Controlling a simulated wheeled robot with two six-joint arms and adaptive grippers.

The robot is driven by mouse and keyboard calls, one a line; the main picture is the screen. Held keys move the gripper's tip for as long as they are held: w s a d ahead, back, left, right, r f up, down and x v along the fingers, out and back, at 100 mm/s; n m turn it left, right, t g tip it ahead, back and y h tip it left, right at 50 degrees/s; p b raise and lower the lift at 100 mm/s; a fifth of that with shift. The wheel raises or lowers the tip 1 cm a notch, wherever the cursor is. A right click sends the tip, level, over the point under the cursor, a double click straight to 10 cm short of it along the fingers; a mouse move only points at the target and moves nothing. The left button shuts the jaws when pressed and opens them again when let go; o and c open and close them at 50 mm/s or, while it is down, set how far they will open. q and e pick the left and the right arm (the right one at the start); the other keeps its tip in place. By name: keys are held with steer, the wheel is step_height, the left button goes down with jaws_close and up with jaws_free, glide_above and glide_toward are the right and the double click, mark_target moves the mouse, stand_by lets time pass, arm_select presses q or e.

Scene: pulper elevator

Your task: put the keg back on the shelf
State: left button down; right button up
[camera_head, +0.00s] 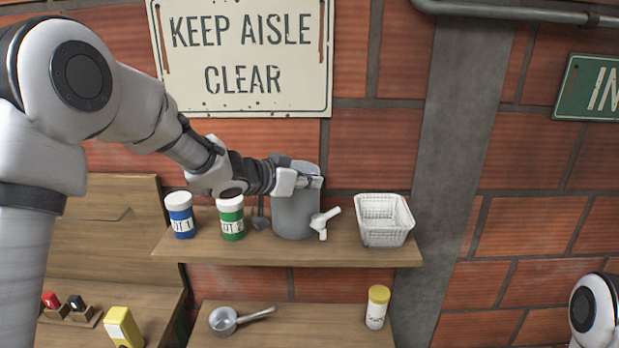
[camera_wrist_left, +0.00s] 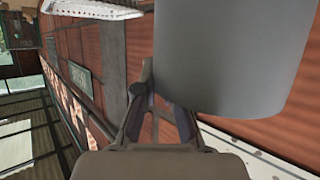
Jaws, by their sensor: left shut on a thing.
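The keg (camera_head: 293,215) is a grey cylinder with a white tap (camera_head: 324,222) at its lower front. It is upright at the upper shelf (camera_head: 345,255), between the green-labelled jar and the white basket. Its base looks to be at the shelf board; I cannot tell whether it fully rests there. My left gripper (camera_head: 308,181) is shut on the keg near its top, its arm crossing in front of the upper part. In the left wrist view the keg's grey side (camera_wrist_left: 230,60) fills the upper right, against the fingers (camera_wrist_left: 165,100). My right gripper is not in view.
A blue-labelled jar (camera_head: 181,216) and a green-labelled jar (camera_head: 231,219) stand left of the keg. A white basket (camera_head: 384,220) stands to its right. Below are a saucepan (camera_head: 224,320) and a yellow-capped bottle (camera_head: 376,308). A brick wall (camera_head: 370,145) is close behind.

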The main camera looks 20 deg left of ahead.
arm_select(q)
steer(key=c, duration=1.7)
jaws_free()
steer(key=o, duration=0.4)
steer(key=shift+s, duration=0.1)
steer(key=shift+o, duration=0.2)
steer(key=shift+r, duration=0.1)
steer(key=b+v, duration=0.1)
steer(key=v, duration=1.1)
